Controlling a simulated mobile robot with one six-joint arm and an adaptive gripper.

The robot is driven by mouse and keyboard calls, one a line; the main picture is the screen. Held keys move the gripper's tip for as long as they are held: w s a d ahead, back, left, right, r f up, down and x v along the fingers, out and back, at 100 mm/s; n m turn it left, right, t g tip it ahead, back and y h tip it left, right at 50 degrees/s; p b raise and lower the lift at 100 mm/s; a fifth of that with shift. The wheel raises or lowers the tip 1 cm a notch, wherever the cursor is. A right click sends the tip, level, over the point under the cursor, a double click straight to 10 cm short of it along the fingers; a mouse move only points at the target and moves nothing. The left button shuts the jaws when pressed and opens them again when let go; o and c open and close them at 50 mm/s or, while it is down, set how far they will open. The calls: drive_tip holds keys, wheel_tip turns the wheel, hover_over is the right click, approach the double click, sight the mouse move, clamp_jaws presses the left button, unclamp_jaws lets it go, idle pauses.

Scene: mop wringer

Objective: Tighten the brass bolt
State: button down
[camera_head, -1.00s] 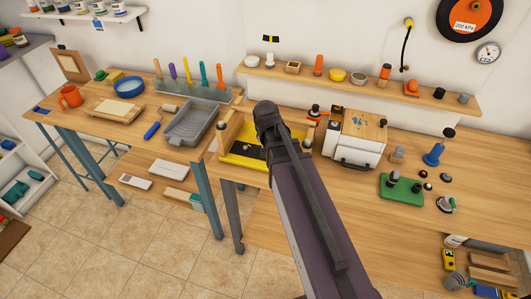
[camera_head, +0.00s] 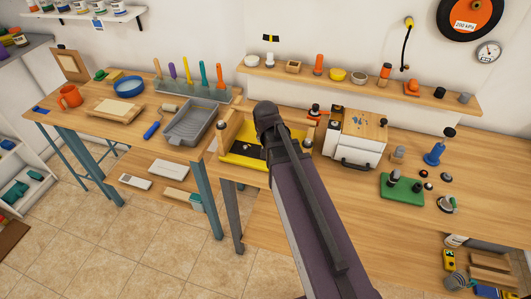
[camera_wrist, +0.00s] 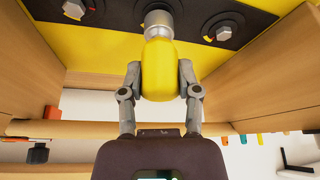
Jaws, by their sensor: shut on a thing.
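In the wrist view my gripper (camera_wrist: 159,80) is shut on a yellow handle (camera_wrist: 158,62) with a metal socket end (camera_wrist: 157,20). The socket meets a black strip (camera_wrist: 115,12) on a yellow panel (camera_wrist: 90,45), and hides whatever fastener is under it. A bolt (camera_wrist: 75,8) shows to its left and another (camera_wrist: 222,30) to its right, both silvery-looking with small coloured marks. I cannot tell which bolt is brass. In the head view the yellow panel (camera_head: 240,161) sits in a wooden box, and my arm hides the gripper and tool.
Wooden side walls (camera_wrist: 265,65) stand close on both sides of my gripper. In the head view a white box-shaped machine (camera_head: 350,145) stands right of my arm, and a grey tray (camera_head: 188,128) lies to the left. A shelf (camera_head: 300,75) runs behind.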

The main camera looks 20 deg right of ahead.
drive_tip(key=shift+f, duration=0.25)
idle(0.5)
drive_tip(key=shift+m, duration=0.5)
drive_tip(key=m+h, duration=0.1)
drive_tip(key=m, duration=0.1)
drive_tip(key=m+g+h, duration=0.1)
drive_tip(key=m, duration=0.2)
drive_tip(key=shift+w, duration=0.1)
drive_tip(key=shift+m+g+h, duration=0.4)
drive_tip(key=shift+m+g, duration=0.3)
drive_tip(key=shift+m, duration=1.4)
drive_tip(key=shift+r, duration=0.5)
drive_tip(key=shift+s+n+t, duration=0.2)
drive_tip(key=shift+n+t, duration=0.2)
drive_tip(key=shift+n, duration=0.8)
drive_tip(key=n+y, duration=0.1)
drive_tip(key=n, duration=0.1)
drive_tip(key=n+t, duration=0.1)
drive_tip(key=n, duration=0.1)
drive_tip(key=shift+w+n+y, duration=0.1)
drive_tip(key=shift+n+y, duration=0.2)
drive_tip(key=shift+y, duration=0.1)
